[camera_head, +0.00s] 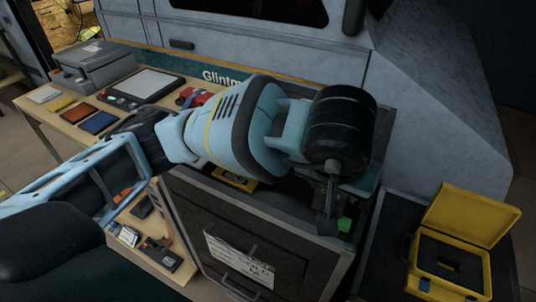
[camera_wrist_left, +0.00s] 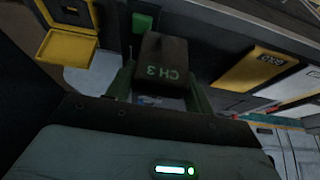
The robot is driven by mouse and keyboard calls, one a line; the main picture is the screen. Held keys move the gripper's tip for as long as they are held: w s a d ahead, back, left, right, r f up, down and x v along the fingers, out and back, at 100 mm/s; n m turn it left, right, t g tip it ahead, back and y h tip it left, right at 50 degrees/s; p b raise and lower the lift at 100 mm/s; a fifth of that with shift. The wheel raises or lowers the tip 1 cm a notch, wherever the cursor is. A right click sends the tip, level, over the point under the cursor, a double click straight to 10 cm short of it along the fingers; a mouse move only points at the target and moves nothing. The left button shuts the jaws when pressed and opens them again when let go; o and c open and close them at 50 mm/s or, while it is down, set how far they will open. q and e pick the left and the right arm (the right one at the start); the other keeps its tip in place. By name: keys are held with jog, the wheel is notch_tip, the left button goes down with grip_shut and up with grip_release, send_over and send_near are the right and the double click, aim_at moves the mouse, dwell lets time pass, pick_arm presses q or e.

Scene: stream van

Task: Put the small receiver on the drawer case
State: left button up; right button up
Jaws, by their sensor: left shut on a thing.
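My left gripper (camera_head: 328,210) points down over the right part of the top of the drawer case (camera_head: 225,222), a dark cabinet with a handle and a paper label on its front. In the left wrist view, the gripper (camera_wrist_left: 160,88) is shut on a small dark box marked "CH 3" (camera_wrist_left: 166,62), which looks like the small receiver. The box sits between the two fingers. In the head view the receiver is hard to make out behind the fingers, and I cannot tell whether it touches the case top. My right gripper is not in view.
A yellow-fronted unit (camera_head: 234,181) lies on the case top, partly under my arm. A green piece (camera_head: 345,224) shows beside the gripper. An open yellow case (camera_head: 470,225) stands at right. A wooden desk with several devices (camera_head: 145,85) is at left.

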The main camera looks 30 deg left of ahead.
pick_arm(q)
jog(key=w+a+f+p, duration=0.1)
jog(key=w+a, duration=0.8)
jog(key=w, duration=0.1)
jog(key=shift+w, duration=0.3)
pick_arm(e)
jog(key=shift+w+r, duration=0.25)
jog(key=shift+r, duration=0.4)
pick_arm(q)
jog(key=f, duration=0.2)
jog(key=w+a+f, duration=0.1)
jog(key=shift+f+p, duration=0.2)
jog(key=shift+p, duration=0.1)
jog(key=shift+f, duration=0.2)
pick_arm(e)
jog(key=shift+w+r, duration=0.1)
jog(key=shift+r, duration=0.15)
pick_arm(q)
jog(key=shift+f, duration=0.15)
jog(key=o, duration=0.6)
jog(key=shift+f, duration=0.1)
jog(key=o, duration=0.4)
jog(key=shift+s, duration=0.1)
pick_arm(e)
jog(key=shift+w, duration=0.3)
